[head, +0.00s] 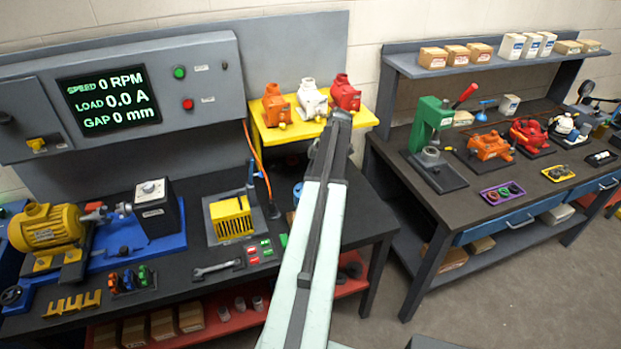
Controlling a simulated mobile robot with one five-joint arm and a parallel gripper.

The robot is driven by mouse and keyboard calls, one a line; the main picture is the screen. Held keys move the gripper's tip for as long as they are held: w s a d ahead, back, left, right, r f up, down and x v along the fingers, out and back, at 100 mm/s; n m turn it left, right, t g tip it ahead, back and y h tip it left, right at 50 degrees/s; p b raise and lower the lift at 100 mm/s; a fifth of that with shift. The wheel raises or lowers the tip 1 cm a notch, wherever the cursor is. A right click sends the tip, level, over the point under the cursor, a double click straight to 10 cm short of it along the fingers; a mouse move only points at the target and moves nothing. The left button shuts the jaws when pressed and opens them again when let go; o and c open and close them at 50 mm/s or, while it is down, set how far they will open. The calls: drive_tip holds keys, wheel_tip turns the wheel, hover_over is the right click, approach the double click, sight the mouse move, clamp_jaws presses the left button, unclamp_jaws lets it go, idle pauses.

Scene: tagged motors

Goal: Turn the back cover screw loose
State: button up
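A yellow motor (46,229) lies on a blue base (115,256) at the left of the left bench. Its shaft side points right, toward a black box-shaped unit (157,208). I cannot make out a back cover screw on it at this size. My arm reaches up through the middle of the picture. My gripper (341,117) is at its far end, in front of the yellow shelf with the small motors, well to the right of the yellow motor. Its fingers are small and dark, and I cannot tell whether they are open.
A panel screen (107,96) reads 0 RPM, 0.0 A and GAP 0 mm. The yellow shelf (288,133) holds orange, white and red units. A wrench (217,268) and a yellow ribbed block (232,217) lie on the left bench. The right bench (408,190) holds a green press (432,128).

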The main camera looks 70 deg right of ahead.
drive_tip(key=shift+r, duration=0.1)
drive_tip(key=shift+r+p, duration=0.3)
drive_tip(key=shift+p, duration=0.1)
drive_tip(key=p+v, duration=0.6)
drive_tip(key=v, duration=0.1)
drive_tip(key=shift+s, duration=0.15)
